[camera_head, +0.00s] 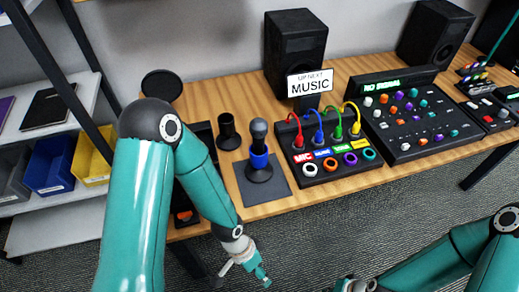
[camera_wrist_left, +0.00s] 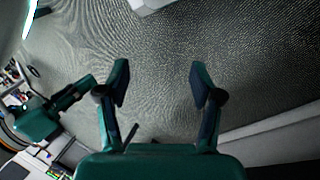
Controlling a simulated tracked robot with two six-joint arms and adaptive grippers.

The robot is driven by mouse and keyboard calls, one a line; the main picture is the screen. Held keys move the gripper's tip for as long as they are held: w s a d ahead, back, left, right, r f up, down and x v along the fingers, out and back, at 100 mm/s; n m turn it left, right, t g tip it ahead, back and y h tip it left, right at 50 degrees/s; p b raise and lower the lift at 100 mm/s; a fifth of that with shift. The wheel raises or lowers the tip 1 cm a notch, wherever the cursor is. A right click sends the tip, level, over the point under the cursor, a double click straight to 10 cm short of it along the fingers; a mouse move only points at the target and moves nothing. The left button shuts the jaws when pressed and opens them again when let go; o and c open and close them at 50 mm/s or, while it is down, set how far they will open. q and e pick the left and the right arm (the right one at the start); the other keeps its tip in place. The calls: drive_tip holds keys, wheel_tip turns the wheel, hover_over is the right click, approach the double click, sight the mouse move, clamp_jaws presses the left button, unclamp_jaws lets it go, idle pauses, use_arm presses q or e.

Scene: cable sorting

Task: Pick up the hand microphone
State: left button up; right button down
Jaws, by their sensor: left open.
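The hand microphone (camera_head: 259,133) has a grey head and a dark body with a blue band. It stands upright on a dark square mat (camera_head: 280,188) on the wooden table. My left gripper (camera_head: 256,272) is in front of the table edge, over the floor, below the microphone in the head view and apart from it. In the left wrist view its two fingers (camera_wrist_left: 160,85) are spread with only carpet between them; the microphone cannot be made out there. My right gripper (camera_head: 352,286) shows only in part at the bottom edge, so its fingers cannot be judged.
An empty dark cup-like holder (camera_head: 228,133) stands left of the microphone. A panel with coloured cables (camera_head: 325,177) is close on its right, then a mixer (camera_head: 418,125). A speaker (camera_head: 295,50) and a "MUSIC" sign (camera_head: 310,83) stand behind. Shelves with bins (camera_head: 50,163) are at left.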

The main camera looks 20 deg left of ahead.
use_arm(q)
drive_tip(key=w+r+m+y+b, duration=0.1)
drive_tip(key=m+y+b, duration=0.25)
drive_tip(key=m, duration=0.65)
drive_tip(key=m+t+y+b, duration=0.6)
drive_tip(key=m+t+y, duration=0.3)
drive_tip(key=m+t, duration=0.5)
approach(261, 142)
drive_tip(key=x, duration=0.6)
drive_tip(key=shift+d, duration=0.25)
drive_tip(key=shift+x, duration=3.15)
drive_tip(key=shift+s+a, duration=0.15)
drive_tip(key=shift+a, duration=0.05)
clamp_jaws()
use_arm(e)
wheel_tip(261, 142, down, 11)
